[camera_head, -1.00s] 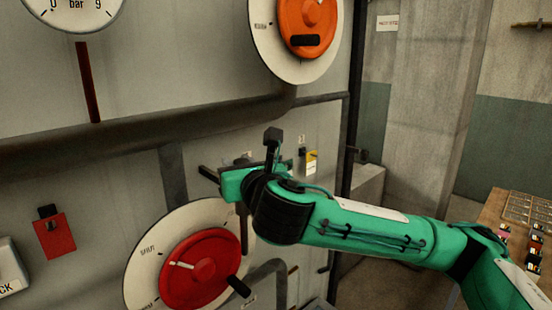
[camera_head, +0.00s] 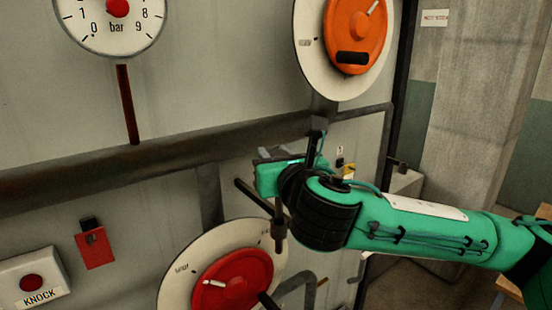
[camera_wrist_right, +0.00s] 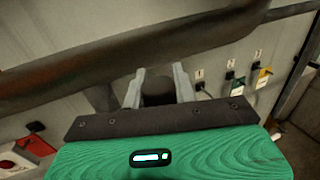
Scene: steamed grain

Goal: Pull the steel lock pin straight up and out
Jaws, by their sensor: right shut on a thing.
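My right gripper (camera_head: 272,172) is in front of the grey wall, above the red wheel. In the right wrist view, its two pale fingers (camera_wrist_right: 160,84) are closed on either side of a dark, rounded piece, the lock pin (camera_wrist_right: 157,92). The pin's lower part is hidden behind the gripper's body there. In the head view the gripper and wrist hide the pin. A dark horizontal bar (camera_head: 252,195) with a short upright post (camera_head: 279,230) shows just below the gripper. My left gripper is not in view.
The red wheel (camera_head: 232,278) on its white dial is below. A thick pipe (camera_head: 130,155) crosses the wall behind. The orange wheel (camera_head: 354,30) is above right, a pressure gauge (camera_head: 112,22) upper left. A red tag (camera_head: 95,248) and the KNOCK box (camera_head: 35,280) are left.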

